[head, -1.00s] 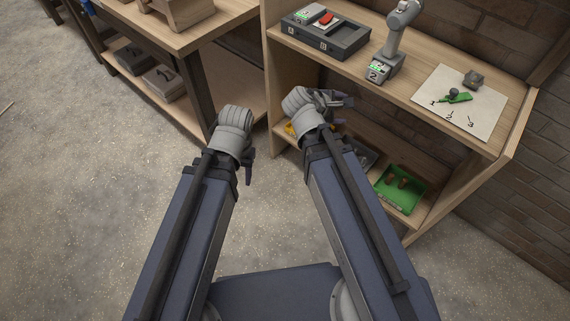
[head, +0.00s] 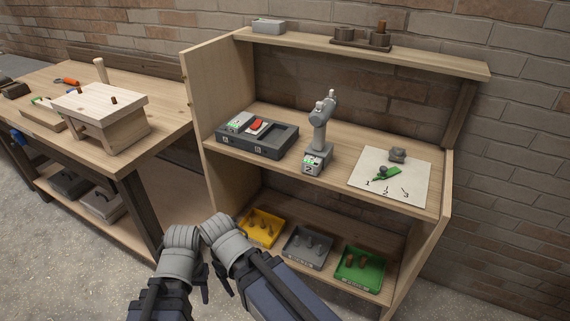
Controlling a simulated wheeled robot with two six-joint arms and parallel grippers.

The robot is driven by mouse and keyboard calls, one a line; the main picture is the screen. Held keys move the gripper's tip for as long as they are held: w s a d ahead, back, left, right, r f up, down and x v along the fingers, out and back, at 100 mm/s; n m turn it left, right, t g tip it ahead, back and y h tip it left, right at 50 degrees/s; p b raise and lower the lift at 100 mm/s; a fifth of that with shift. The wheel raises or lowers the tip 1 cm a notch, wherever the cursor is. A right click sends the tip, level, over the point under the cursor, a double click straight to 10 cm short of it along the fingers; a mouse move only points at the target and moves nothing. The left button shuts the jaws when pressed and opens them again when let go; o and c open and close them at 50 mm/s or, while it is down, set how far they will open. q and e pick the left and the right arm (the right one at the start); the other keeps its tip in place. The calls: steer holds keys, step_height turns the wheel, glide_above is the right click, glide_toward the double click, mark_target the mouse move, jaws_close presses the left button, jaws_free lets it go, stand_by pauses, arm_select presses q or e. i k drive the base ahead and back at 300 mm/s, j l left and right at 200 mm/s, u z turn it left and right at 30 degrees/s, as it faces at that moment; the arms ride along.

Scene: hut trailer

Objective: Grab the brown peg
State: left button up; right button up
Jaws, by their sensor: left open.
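Brown pegs stand in the green tray (head: 345,276) on the lower shelf; one is this brown peg (head: 361,261). A small brown peg (head: 114,100) shows on the wooden stool-like block on the left bench. My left gripper (head: 203,282) is open at the bottom of the head view, left of the trays and away from every peg. My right gripper (head: 223,279) is close beside it; its jaws are mostly hidden by its wrist.
A yellow tray (head: 247,237) and a grey tray (head: 291,257) with pegs stand left of the green one. The middle shelf holds a dark case (head: 262,150), a grey tool (head: 320,125) and a white sheet (head: 420,186). Shelf boards enclose the trays above and beside.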

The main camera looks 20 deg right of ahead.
mark_target(382, 24)
steer(key=z, duration=1.35)
